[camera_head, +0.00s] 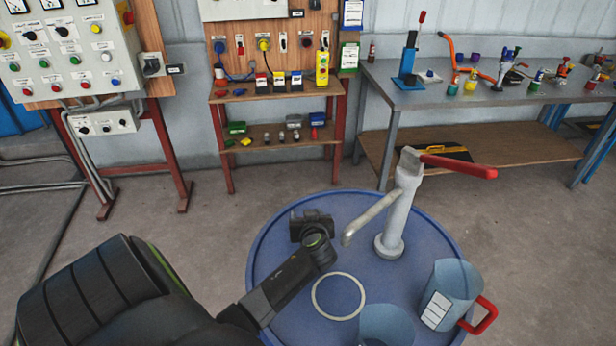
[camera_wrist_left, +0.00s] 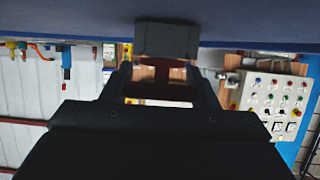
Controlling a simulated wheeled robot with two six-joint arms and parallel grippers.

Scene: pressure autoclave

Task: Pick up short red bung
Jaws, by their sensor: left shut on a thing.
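My left gripper (camera_head: 313,226) is low over the blue drum top (camera_head: 262,262), left of the pump's spout. In the left wrist view, whose picture is upside down, its dark fingers (camera_wrist_left: 162,75) are closed on a small dark red piece (camera_wrist_left: 161,68), which looks like the short red bung. The piece is in shadow and partly hidden by the gripper. In the head view the gripper hides it. Whether it touches the drum top is not clear. My right gripper is not in view.
A grey hand pump (camera_head: 397,215) with a red handle stands on the drum. A blue jug (camera_head: 453,285) with a red handle is at its right edge, and another blue vessel (camera_head: 386,326) at the front. A pale ring (camera_head: 338,316) lies near my gripper. Benches are behind.

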